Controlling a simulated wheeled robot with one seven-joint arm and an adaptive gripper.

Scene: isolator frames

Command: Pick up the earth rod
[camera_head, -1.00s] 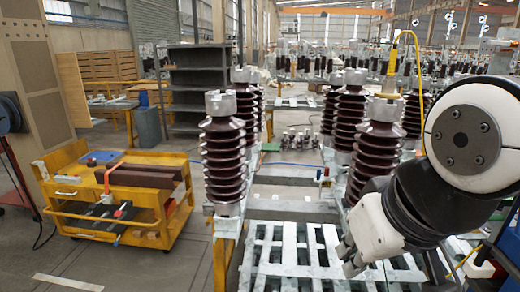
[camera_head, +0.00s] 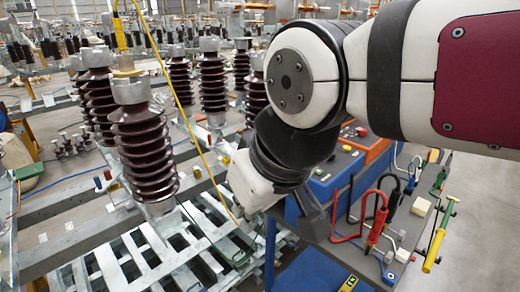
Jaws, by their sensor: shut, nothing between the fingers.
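A slim rod with a yellow grip and a green shaft (camera_head: 437,240), which looks like the earth rod, lies at the right on the cluttered top of a blue workstation. A small crosspiece shows at its upper end. My gripper (camera_head: 240,212) is shut and empty. It points down, left of the workstation and well apart from the rod. My wrist and arm cross the upper right, and the fingertips are small and partly hidden.
Red and black leads with clamps (camera_head: 376,225) lie left of the rod. A brown ribbed insulator (camera_head: 145,150) stands at the left, with a yellow cable (camera_head: 180,105) hanging nearby. A pale slatted frame (camera_head: 150,255) is low in front. Some grey floor is clear at the left.

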